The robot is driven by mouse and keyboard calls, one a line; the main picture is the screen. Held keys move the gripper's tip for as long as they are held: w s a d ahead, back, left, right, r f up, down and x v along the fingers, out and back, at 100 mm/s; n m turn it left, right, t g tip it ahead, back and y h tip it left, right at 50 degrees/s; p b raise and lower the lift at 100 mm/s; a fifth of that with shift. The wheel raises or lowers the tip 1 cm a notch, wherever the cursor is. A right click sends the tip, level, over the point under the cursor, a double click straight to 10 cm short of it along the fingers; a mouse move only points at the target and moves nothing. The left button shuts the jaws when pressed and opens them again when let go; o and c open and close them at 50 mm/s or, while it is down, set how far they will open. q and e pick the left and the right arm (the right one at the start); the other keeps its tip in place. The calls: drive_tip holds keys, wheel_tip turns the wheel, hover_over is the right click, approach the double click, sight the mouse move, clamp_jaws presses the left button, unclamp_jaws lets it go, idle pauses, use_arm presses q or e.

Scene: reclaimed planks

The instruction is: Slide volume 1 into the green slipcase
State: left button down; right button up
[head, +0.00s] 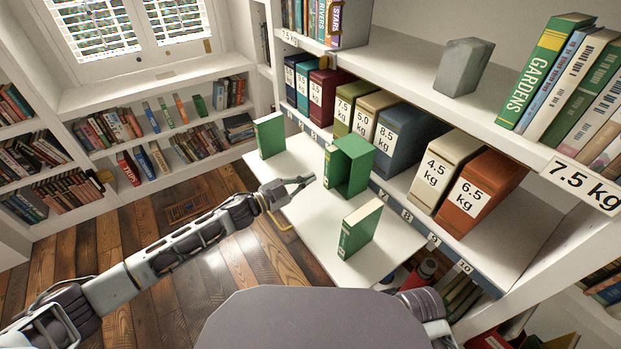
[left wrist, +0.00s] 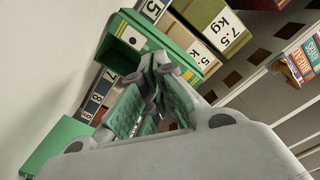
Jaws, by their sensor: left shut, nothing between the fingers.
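The green slipcase (head: 366,154) stands upright on the white pull-out board, its open side showing; it also appears in the left wrist view (left wrist: 163,36). One green book with pale pages (head: 360,229) stands upright nearer me on the board, apart from the slipcase. Another green book (head: 269,136) stands at the board's far left end. I cannot read which is volume 1. My left gripper (head: 311,180) is shut and empty, just left of the slipcase; its fingers (left wrist: 146,108) fill the middle of the left wrist view. My right gripper is not in view.
The white board (head: 310,225) has bare room around the books. Behind it, a shelf holds weight-labelled boxes, including a blue one (head: 405,140) and an orange one (head: 480,188). A grey bookend (head: 462,68) and more books stand on the shelf above.

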use_arm(q)
drive_tip(key=v, duration=1)
drive_tip(key=shift+d, duration=0.2)
idle(0.6)
